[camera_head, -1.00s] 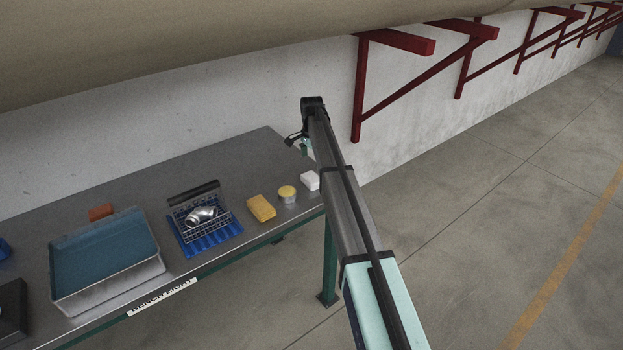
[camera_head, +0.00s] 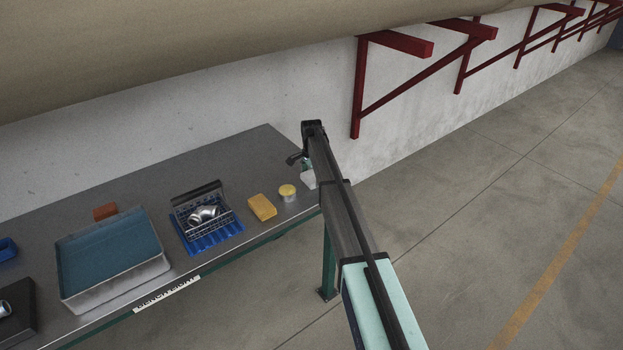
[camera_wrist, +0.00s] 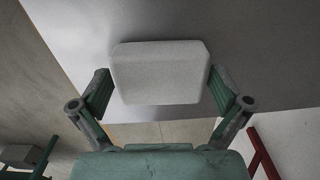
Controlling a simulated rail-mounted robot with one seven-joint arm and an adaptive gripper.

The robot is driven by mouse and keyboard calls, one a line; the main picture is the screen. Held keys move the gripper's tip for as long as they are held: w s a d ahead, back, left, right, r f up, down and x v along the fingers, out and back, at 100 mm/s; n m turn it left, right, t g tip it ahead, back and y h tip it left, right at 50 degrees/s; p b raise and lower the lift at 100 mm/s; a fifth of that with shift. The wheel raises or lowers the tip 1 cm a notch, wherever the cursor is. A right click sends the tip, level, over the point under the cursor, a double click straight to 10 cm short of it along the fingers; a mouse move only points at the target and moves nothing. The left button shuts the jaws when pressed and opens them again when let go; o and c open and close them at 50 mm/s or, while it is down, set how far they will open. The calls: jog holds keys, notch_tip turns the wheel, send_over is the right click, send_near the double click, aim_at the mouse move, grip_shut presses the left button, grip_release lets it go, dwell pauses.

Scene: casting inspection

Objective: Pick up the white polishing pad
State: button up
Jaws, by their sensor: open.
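The white polishing pad (camera_wrist: 160,72) is a pale rounded block lying on the bench top near its edge. In the wrist view it sits between the two green fingers of my gripper (camera_wrist: 160,100), with a small gap at each side. My gripper is open. In the head view only part of the pad (camera_head: 308,179) shows at the right end of the bench (camera_head: 240,155). My arm hides the rest of it and most of my gripper.
Farther left are a wire basket on a blue tray (camera_head: 212,240) with a metal part, and a metal basin (camera_head: 112,297) of blue liquid. The wall is behind.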

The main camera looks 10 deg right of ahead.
aim_at(312, 176)
jog(key=c, duration=0.7)
jog(key=shift+c, duration=0.2)
jog(key=shift+r, duration=0.1)
notch_tip(312, 176, up, 20)
jog(key=b, duration=0.5)
